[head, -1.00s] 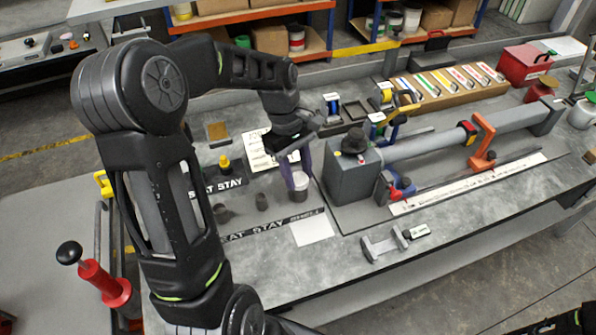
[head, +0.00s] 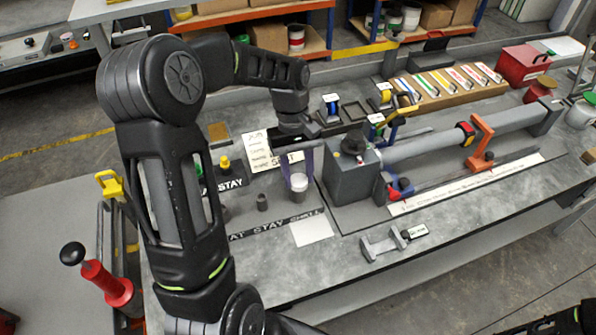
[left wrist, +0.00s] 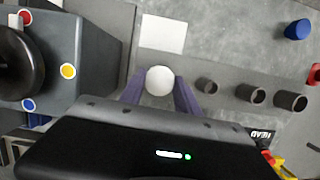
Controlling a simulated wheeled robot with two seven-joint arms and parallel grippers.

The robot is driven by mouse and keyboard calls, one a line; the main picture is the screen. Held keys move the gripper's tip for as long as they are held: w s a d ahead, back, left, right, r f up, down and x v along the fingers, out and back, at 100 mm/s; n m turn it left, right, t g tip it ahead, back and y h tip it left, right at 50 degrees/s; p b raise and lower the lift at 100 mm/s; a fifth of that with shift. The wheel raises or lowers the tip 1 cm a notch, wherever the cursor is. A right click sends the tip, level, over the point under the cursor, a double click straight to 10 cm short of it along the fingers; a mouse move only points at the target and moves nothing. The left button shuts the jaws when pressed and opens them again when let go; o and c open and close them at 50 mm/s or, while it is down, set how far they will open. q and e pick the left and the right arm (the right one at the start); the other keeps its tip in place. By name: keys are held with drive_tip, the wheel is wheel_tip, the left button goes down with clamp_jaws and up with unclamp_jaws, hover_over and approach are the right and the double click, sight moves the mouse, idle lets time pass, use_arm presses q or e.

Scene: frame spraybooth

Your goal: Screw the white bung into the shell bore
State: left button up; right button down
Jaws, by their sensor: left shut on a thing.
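The white bung (head: 299,182) is a short cylinder with a white top and a greyer lower part, on the near left side of the grey block. My left gripper (head: 299,168) is shut on it with purple fingers. In the left wrist view the round white top of the bung (left wrist: 159,81) sits between the fingers (left wrist: 160,88). I cannot tell whether its base touches the bench. The grey block (head: 350,182) carries a black round part (head: 353,145) on top, which shows as a dark ring (left wrist: 20,68) in the left wrist view. I cannot make out the shell bore for certain. My right gripper is not in view.
Dark hollow plugs (left wrist: 247,93) stand in a row along the labelled strip beside the bung. A long grey tube (head: 430,145) runs right from the block, with an orange clamp (head: 482,140). A white card (head: 312,230) lies in front. A grey metal fixture (head: 385,243) is near the front edge.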

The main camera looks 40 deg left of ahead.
use_arm(q)
drive_tip(key=m+y, duration=0.1)
drive_tip(key=m, duration=0.3)
drive_tip(key=shift+w+d+g, duration=0.1)
drive_tip(key=shift+g, duration=0.3)
drive_tip(key=shift+m, duration=0.3)
drive_tip(key=m+y, duration=0.1)
drive_tip(key=m, duration=0.3)
drive_tip(key=shift+m, duration=0.3)
drive_tip(key=m+y, duration=0.1)
drive_tip(key=m, duration=0.3)
drive_tip(key=shift+d+m, duration=0.1)
drive_tip(key=shift+m, duration=0.2)
